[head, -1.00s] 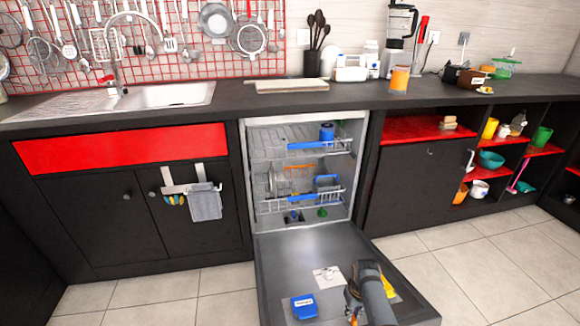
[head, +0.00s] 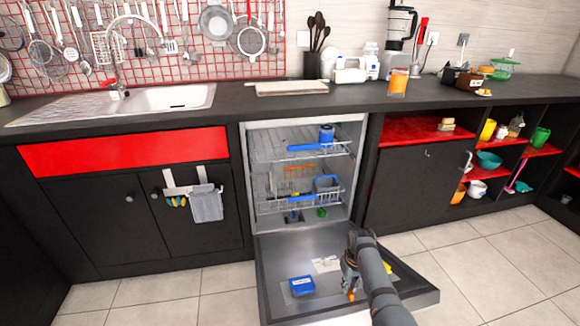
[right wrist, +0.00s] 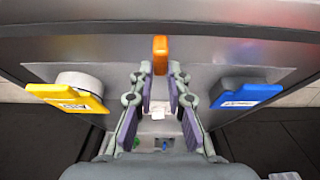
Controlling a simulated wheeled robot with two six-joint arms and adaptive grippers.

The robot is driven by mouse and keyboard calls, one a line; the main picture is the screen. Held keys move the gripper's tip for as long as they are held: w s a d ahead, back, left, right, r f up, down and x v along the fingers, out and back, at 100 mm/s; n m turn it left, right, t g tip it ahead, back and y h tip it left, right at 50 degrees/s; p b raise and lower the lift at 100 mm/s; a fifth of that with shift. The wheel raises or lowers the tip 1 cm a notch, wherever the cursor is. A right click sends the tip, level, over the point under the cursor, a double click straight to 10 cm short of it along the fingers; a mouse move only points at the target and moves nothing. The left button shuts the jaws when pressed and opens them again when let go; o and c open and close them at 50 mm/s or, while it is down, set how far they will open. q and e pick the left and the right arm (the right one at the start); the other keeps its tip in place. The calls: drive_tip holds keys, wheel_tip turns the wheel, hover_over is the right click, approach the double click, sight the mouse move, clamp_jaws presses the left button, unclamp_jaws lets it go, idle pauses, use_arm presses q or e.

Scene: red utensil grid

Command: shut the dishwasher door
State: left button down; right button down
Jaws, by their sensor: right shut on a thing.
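My right gripper (head: 350,290) reaches over the door's inner face. In the right wrist view its fingers (right wrist: 160,82) are shut on a small upright orange piece (right wrist: 160,55) that seems fixed to the door. A blue box (head: 301,286) sits on the door to its left. A yellow item (right wrist: 70,98) is on the other side, mostly behind my arm in the head view. My left gripper is not in view.
Inside are an upper rack (head: 290,148) and a lower rack (head: 285,200) with dishes, both seemingly within the dishwasher. A towel (head: 206,203) hangs on the left cabinet. Tiled floor (head: 170,292) is clear beside the door.

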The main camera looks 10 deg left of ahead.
drive_tip(key=w+a+r, duration=0.1)
drive_tip(key=w+r, duration=0.3)
drive_tip(key=r, duration=0.3)
drive_tip(key=shift+w+a+r, duration=0.15)
drive_tip(key=shift+a+r, duration=0.05)
drive_tip(key=shift+r, duration=0.3)
